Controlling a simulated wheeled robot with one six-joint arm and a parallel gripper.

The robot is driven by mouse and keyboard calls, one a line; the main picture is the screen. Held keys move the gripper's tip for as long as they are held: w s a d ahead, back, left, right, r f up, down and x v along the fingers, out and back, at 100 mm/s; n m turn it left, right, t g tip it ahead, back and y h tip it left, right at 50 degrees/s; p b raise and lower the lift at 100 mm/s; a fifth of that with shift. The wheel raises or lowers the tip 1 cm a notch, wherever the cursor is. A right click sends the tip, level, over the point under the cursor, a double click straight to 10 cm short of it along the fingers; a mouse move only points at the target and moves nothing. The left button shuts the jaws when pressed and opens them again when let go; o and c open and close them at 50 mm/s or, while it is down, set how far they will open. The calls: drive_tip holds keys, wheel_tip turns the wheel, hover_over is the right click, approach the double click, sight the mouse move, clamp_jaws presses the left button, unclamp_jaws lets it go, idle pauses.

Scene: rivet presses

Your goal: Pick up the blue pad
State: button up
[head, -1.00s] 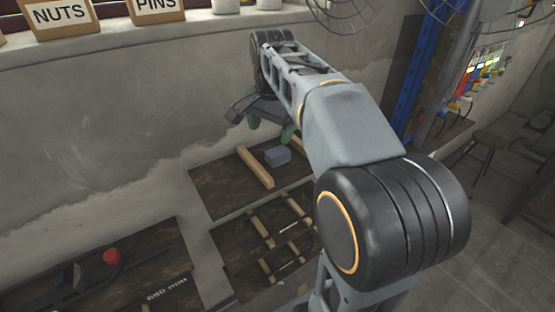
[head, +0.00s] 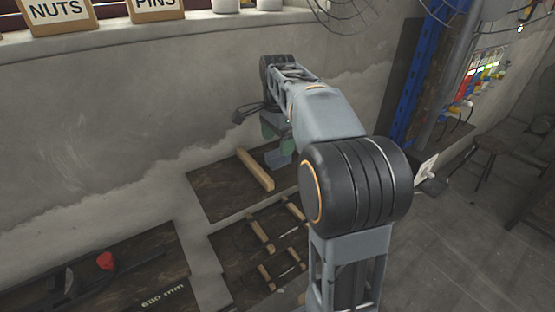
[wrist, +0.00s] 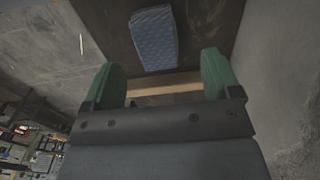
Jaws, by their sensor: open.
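The blue pad (wrist: 153,40) lies on a dark brown board (wrist: 205,22), seen in the wrist view at the top, ahead of the fingers. In the head view the pad (head: 277,159) is partly hidden by my gripper (head: 279,140), which hangs down close over it. In the wrist view my gripper (wrist: 163,68) has its green fingers spread wide with nothing between them. The pad appears a little left of the midline between the fingertips. I cannot tell the exact gap to the pad.
A wooden bar (head: 255,169) lies left of the pad. A nearer board (head: 226,247) carries several wooden strips. A red knob (head: 104,261) sits on a board at lower left. Boxes marked NUTS (head: 60,15) and PINS (head: 155,9) stand on the ledge above the wall.

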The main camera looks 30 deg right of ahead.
sight(278, 153)
drive_tip(key=shift+s+a+f, duration=0.1)
drive_tip(key=shift+s+f, duration=0.05)
drive_tip(key=shift+f, duration=1.2)
drive_tip(key=shift+s+f, duration=0.1)
drive_tip(key=shift+f, duration=1.2)
drive_tip(key=shift+c, duration=0.5)
drive_tip(key=c, duration=0.9)
